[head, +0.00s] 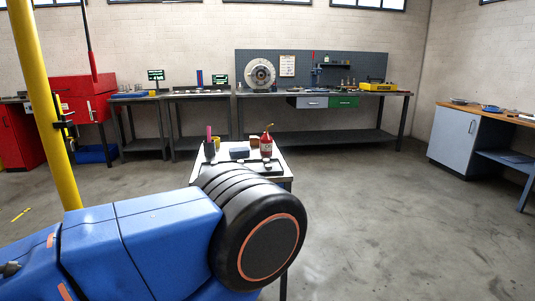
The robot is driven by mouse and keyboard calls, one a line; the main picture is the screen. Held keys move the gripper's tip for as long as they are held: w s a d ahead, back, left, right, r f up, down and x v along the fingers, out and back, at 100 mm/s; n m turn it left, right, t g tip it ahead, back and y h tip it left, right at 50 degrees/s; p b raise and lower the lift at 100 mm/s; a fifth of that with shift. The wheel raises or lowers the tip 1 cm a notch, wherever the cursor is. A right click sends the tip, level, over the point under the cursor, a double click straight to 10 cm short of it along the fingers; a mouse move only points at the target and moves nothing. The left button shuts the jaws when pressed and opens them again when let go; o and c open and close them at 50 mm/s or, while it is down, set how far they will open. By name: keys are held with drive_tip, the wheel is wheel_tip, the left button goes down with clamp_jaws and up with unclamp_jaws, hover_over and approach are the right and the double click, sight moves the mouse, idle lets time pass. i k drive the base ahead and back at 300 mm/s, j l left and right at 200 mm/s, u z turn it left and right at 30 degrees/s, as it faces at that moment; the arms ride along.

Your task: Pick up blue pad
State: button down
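A small blue block that looks like the blue pad (239,153) lies on the small table (287,178) in the middle of the head view. It is small in the picture, so its exact shape is hard to tell. My own blue arm link and its large black joint fill the lower left and hide the table's near left part. My gripper is not in this view.
A red bottle (266,145), a dark cup with a pink item (209,147) and a dark tray (264,167) share the small table. A yellow post (42,95) stands left. Workbenches (325,93) line the back wall. The floor at right is clear.

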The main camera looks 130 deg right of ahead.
sight(239, 152)
drive_tip(key=z, duration=1.85)
drive_tip(key=l+z, duration=0.1)
drive_tip(key=z, duration=0.4)
drive_tip(key=i+l+z, duration=0.1)
drive_tip(key=z, duration=0.35)
drive_tip(key=l+z, duration=0.1)
drive_tip(key=z, duration=0.4)
drive_tip(key=i+z, duration=0.15)
drive_tip(key=z, duration=0.3)
drive_tip(key=i+z, duration=0.15)
drive_tip(key=z, duration=0.2)
